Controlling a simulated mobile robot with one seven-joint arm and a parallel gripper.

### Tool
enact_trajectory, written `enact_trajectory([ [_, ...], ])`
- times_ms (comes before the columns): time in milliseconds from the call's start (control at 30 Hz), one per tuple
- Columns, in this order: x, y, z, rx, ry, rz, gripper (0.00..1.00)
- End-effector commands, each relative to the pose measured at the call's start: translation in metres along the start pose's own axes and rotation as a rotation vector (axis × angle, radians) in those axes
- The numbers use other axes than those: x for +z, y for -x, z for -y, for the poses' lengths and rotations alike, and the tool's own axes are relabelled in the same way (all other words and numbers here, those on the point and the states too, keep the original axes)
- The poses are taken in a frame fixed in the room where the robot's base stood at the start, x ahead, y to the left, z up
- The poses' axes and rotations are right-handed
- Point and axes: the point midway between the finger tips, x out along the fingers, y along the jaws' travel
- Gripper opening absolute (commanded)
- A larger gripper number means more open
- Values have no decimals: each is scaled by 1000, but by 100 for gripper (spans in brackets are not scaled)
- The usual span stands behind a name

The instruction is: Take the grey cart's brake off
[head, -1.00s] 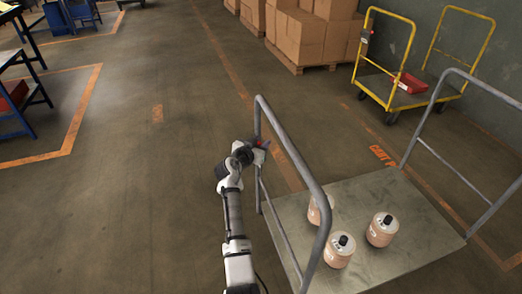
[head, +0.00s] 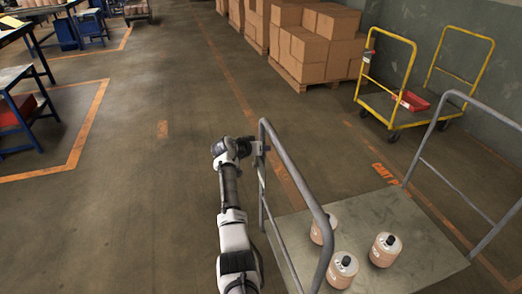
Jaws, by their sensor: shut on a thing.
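The grey cart (head: 376,208) stands at the lower right, with a tubular push rail (head: 303,185) at its left end and another at its right end. My gripper (head: 259,149) is at the far upright of the left rail, at about the height of the brake lever. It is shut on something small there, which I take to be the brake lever. The fingers and wrist hide the lever, so its angle cannot be told. Three pale orange canisters (head: 385,250) with black caps stand upright on the deck.
A yellow cart (head: 433,117) with a red tray (head: 410,101) stands by the wall. Boxes on a pallet (head: 311,76) are at the back. Blue workbenches (head: 30,117) are at the left. The floor left of my arm is clear.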

Motion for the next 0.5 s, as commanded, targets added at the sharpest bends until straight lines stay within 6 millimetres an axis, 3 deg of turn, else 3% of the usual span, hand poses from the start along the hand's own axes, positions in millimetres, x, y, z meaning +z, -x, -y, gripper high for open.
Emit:
enact_trajectory([
  [367,1,0,2,-1,5,1,0],
  [400,1,0,2,-1,5,1,33],
  [500,0,0,1,-1,5,1,46],
])
